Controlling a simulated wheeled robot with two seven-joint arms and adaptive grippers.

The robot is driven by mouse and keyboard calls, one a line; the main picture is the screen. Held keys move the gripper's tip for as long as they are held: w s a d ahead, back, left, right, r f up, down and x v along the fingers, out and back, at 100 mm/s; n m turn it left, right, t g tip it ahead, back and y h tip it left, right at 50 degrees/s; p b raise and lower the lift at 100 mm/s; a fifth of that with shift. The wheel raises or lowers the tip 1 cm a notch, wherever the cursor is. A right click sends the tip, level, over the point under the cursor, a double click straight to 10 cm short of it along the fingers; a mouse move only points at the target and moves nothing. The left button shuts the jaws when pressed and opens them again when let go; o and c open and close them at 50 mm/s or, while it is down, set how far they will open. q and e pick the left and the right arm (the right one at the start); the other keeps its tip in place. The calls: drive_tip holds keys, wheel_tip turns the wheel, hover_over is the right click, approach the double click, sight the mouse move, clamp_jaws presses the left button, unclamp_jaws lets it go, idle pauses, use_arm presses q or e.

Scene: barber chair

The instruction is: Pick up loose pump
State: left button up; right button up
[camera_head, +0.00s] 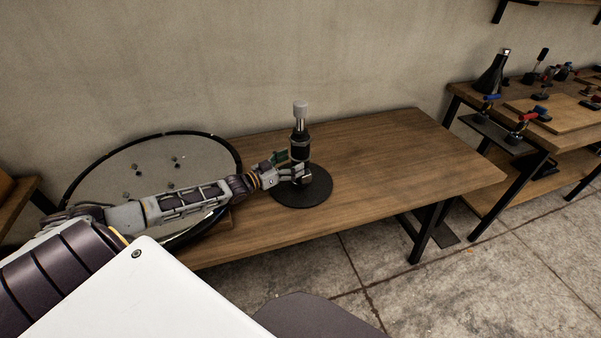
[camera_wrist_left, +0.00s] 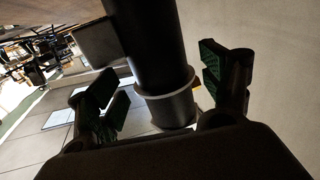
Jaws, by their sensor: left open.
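The loose pump (camera_head: 300,138) is a dark upright cylinder with a silver neck and a pale grey cap. It stands on a round black base plate (camera_head: 318,190) on the wooden table. My left gripper (camera_head: 292,168) is at the pump's lower part, seen from the left side. In the left wrist view the dark pump body (camera_wrist_left: 150,45) with its grey collar lies between the two green-padded fingers of the left gripper (camera_wrist_left: 165,90). The fingers are open, with gaps on both sides of it. My right gripper is in neither view.
A round tray-like disc (camera_head: 90,180) with small dark pieces lies at the table's left, under my left arm. The wooden table (camera_head: 420,160) is clear on the right. A workbench (camera_head: 475,95) with clamps and a black bottle stands at far right.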

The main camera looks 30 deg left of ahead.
sight(300, 158)
use_arm(q)
drive_tip(key=shift+x, duration=1.2)
drive_tip(key=shift+w+d+b, duration=0.25)
drive_tip(key=shift+w+b, duration=0.05)
drive_tip(key=shift+w, duration=0.5)
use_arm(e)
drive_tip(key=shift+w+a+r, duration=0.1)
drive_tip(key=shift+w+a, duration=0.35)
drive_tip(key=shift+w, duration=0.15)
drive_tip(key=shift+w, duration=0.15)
